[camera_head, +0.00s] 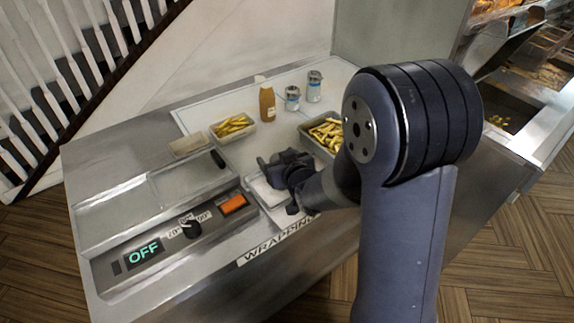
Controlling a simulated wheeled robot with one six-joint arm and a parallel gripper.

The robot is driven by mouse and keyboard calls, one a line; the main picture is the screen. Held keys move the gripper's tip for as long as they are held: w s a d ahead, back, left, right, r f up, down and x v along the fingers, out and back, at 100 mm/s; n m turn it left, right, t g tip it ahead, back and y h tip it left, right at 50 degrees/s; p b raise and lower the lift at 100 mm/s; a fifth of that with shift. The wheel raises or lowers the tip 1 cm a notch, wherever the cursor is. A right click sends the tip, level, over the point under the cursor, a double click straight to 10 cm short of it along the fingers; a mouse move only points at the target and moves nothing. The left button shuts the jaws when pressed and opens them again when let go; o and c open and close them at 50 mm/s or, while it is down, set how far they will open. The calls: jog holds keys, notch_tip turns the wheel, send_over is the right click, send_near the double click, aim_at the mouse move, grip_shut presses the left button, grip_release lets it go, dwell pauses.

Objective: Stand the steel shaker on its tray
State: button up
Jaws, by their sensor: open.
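Two small steel shakers with blue-and-white bands stand upright at the back of the counter, one nearer (292,98) and one farther right (314,86). I cannot tell which one the task names. A small, flat, pale tray-like piece (188,145) lies at the left, left of a container of fries. I cannot tell if it is the shaker's tray. My gripper (277,184) is open, in front of the shakers and apart from them, over a white stack (266,191) that it partly hides. It holds nothing that I can see.
An orange-brown bottle (267,102) stands left of the shakers. Fries fill one container (233,127) at left and another (322,133) partly behind my arm. A control panel with an OFF display (143,252) is at the front left. A fryer area lies at the right.

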jog(key=b+v, duration=0.1)
jog(key=v, duration=1.1)
dwell(0.4)
jog(key=p+x, duration=0.1)
jog(key=x, duration=1)
jog(key=shift+w+a, duration=0.1)
jog(key=shift+w, duration=0.1)
jog(key=shift+w+a+f, duration=0.1)
jog(key=shift+w+f, duration=0.05)
jog(key=shift+w, duration=0.05)
jog(key=shift+w+f+b, duration=0.1)
jog(key=shift+f+b, duration=0.15)
jog(key=shift+b, duration=0.05)
jog(key=shift+r, duration=0.15)
jog(key=shift+r, duration=0.1)
